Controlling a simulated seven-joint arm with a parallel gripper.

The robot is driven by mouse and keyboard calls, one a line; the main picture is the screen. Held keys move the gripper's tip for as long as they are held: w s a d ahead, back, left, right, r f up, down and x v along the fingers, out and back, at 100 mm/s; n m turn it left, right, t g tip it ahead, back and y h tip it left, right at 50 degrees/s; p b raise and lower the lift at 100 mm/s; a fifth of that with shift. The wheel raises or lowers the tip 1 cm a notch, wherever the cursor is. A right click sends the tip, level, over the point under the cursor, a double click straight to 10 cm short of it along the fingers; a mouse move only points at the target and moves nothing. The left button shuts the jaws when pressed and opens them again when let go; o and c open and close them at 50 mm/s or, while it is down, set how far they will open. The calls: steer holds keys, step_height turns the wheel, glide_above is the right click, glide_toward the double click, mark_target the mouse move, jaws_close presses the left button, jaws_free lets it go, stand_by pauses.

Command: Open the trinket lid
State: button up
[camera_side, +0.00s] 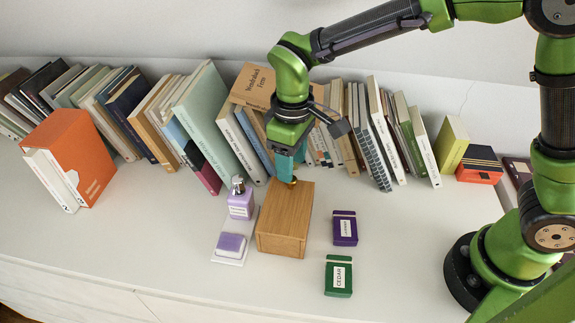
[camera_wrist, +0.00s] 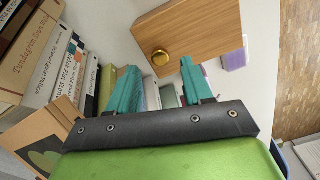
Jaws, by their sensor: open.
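The trinket box is a light wooden block (camera_side: 283,222) standing on the white surface near the middle of the side view, and its lid looks closed. In the wrist view the wooden box (camera_wrist: 195,35) shows at the top, with a round brass knob (camera_wrist: 160,57) on its near face. My gripper (camera_side: 291,176) points down at the back end of the box. In the wrist view its teal fingers (camera_wrist: 158,66) are spread apart, and the knob appears between their tips. I cannot tell whether the fingers touch it. The far sides of the box are hidden.
A lilac pump bottle (camera_side: 240,200) and a soap dish (camera_side: 229,247) stand left of the box. A purple box (camera_side: 345,228) and a green box (camera_side: 339,276) lie to its right. A row of books (camera_side: 205,115) runs close behind my gripper. The front left surface is clear.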

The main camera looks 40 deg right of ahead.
mark_target(287, 202)
steer(key=shift+f, duration=1.65)
jaws_close()
